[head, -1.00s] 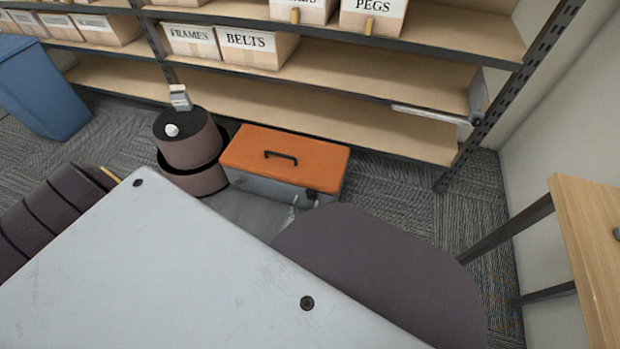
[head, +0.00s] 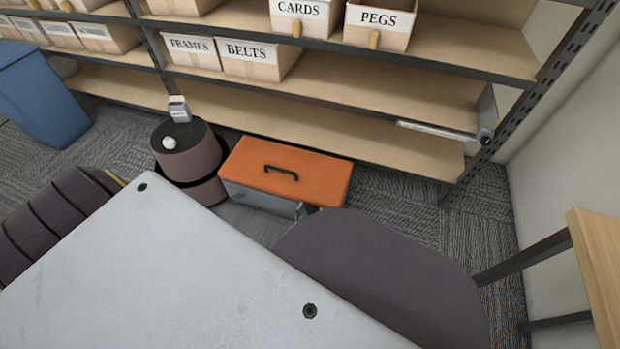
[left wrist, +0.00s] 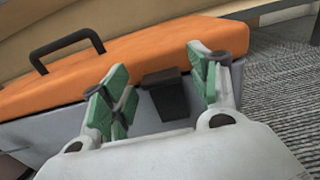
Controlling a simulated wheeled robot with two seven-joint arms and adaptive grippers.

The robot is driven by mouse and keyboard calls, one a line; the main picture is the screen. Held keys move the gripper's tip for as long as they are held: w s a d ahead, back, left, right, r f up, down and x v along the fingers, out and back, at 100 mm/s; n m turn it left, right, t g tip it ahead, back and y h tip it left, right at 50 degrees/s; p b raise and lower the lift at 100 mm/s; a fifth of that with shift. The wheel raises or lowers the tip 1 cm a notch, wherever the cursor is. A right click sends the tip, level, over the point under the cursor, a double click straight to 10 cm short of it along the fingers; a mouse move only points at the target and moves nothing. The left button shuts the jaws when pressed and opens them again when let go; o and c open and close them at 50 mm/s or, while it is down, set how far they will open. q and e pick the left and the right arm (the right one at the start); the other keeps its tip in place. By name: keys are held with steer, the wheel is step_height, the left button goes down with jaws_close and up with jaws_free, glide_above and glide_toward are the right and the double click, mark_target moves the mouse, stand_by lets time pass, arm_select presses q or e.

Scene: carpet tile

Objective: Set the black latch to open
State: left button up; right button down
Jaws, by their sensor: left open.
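A grey toolbox (head: 258,199) with an orange lid (head: 290,168) and a black handle (head: 281,172) stands on the carpet. Its black latch (left wrist: 166,95) shows on the grey front, just under the lid edge, in the left wrist view. I cannot tell clearly which way the latch is set. My left gripper (left wrist: 158,75) is open, with its green-padded fingers on either side of the latch and nothing held between them. In the head view my own body hides most of the gripper and the toolbox's lower front. My right gripper is out of view.
A shelf rack (head: 330,112) with labelled boxes stands close behind the toolbox. A round dark container (head: 188,152) is close at its left, and a blue bin (head: 42,100) is farther left. A wooden table (head: 598,265) is at the right, with bare carpet before it.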

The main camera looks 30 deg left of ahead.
arm_select(q)
jaws_close()
stand_by(0.3)
steer(key=shift+s+f, duration=0.1)
steer(key=shift+s, duration=0.05)
stand_by(0.3)
